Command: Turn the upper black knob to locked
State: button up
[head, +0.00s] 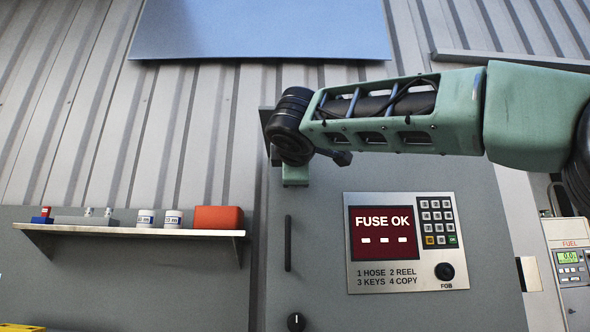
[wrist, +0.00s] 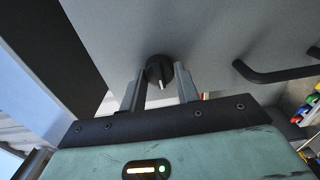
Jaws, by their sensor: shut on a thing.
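The upper black knob (wrist: 160,70) is in the wrist view, on the grey cabinet door (wrist: 205,40). It is round and dark with a short white mark, which points toward the bottom of that picture. My gripper (wrist: 161,78) has one grey finger on each side of the knob and is shut on it. In the head view my wrist and arm cover the door's upper left corner, so the upper knob and my fingertips are hidden there. A lower black knob (head: 296,321) with a white mark shows at the bottom edge of the head view.
A black door handle (head: 288,243) stands below my wrist; it also shows in the wrist view (wrist: 275,73). A keypad panel (head: 407,243) reads "FUSE OK". A shelf (head: 135,231) with small items is at left. A fuel unit (head: 572,270) is at right.

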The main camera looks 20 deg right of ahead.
jog(key=o, duration=1)
jog(key=shift+c, duration=0.2)
jog(key=b+v, duration=0.2)
jog(key=v, duration=1.5)
jog(key=shift+s, duration=0.2)
